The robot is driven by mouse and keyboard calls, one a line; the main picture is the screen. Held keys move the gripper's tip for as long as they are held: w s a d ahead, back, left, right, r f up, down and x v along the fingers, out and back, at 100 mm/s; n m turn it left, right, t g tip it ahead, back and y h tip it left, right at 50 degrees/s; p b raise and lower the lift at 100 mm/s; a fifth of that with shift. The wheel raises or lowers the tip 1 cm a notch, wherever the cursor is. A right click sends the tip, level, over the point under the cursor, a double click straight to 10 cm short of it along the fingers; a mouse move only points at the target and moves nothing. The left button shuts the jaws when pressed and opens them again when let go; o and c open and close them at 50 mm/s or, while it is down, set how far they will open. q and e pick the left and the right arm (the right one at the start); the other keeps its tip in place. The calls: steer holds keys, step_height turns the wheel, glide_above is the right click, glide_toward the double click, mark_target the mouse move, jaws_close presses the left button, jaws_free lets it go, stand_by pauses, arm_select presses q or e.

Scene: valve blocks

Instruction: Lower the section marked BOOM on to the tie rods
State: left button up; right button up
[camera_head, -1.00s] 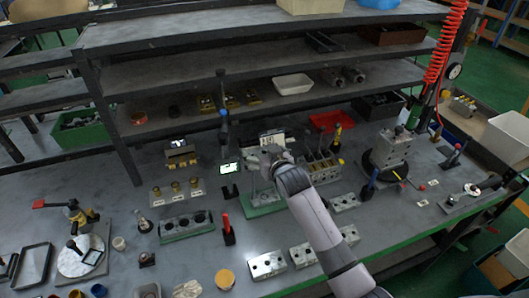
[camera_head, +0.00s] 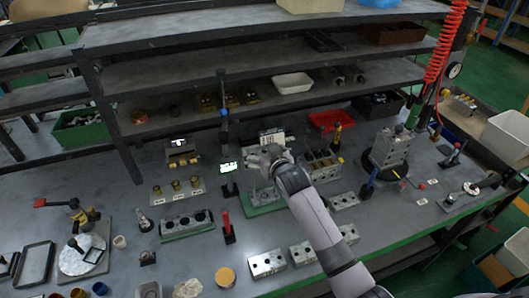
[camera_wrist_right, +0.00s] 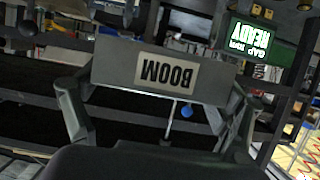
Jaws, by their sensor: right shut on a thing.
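My right gripper (camera_head: 268,158) is over the middle of the bench in the head view. In the right wrist view its two fingers (camera_wrist_right: 160,125) are shut on the sides of a grey section with a pale BOOM label (camera_wrist_right: 121,66). The label appears upside down there. In the head view, the gripper and arm hide much of what is held. A green-edged base (camera_head: 262,209) with a grey block on it lies just below the gripper in the picture. The tie rods cannot be clearly made out. My left gripper is not in view.
A holed block (camera_head: 187,224) is to the left. A compartmented holder (camera_head: 322,166) is close on the right. Shelves (camera_head: 170,122) rise behind.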

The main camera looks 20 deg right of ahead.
steer(key=shift+r+p, duration=0.15)
steer(key=shift+p, duration=0.35)
stand_by(0.8)
steer(key=shift+f+b, duration=5.15)
steer(key=shift+f, duration=2.7)
